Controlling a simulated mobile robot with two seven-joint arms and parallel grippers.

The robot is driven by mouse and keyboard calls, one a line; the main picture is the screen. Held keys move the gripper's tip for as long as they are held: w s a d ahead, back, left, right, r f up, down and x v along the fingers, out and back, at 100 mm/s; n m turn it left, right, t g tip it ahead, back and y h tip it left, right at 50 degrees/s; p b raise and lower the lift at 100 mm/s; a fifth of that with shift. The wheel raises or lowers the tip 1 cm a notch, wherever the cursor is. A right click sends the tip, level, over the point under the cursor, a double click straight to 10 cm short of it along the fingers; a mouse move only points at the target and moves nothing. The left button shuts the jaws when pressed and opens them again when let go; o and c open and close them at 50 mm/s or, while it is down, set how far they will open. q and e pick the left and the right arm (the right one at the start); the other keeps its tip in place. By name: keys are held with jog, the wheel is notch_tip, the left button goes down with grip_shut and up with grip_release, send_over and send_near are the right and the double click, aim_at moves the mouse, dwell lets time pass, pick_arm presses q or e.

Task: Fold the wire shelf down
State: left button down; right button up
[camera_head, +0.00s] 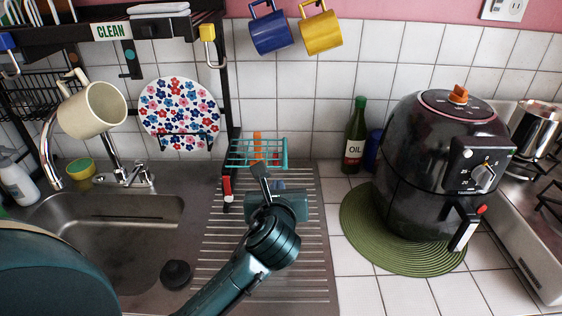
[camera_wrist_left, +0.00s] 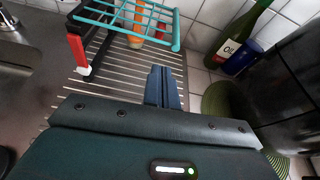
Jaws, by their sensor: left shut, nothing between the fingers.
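The teal wire shelf (camera_head: 240,157) sticks out, looking roughly level, beside the lower end of the black rack's post. It also shows in the wrist view (camera_wrist_left: 112,22), at the top. My left gripper (camera_head: 261,171) is in front of the shelf over the drainboard, with its fingers together and empty. In the wrist view its fingertips (camera_wrist_left: 160,72) stand just short of the shelf's front bar, with a visible gap. Orange bottles or similar items show behind the wires. My right gripper is not in view.
A red-tipped black bracket (camera_head: 227,189) stands left of the shelf. The green oil bottle (camera_head: 355,136) and the black air fryer (camera_head: 425,160) are to the right. The sink (camera_head: 100,240) is left, with a faucet (camera_head: 128,177). Mugs hang above.

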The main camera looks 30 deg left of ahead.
aim_at(257, 157)
pick_arm(q)
jog(key=x, duration=0.9)
jog(key=shift+w+a+f+m, duration=0.2)
jog(key=shift+w+m, duration=0.05)
jog(key=shift+m, duration=0.05)
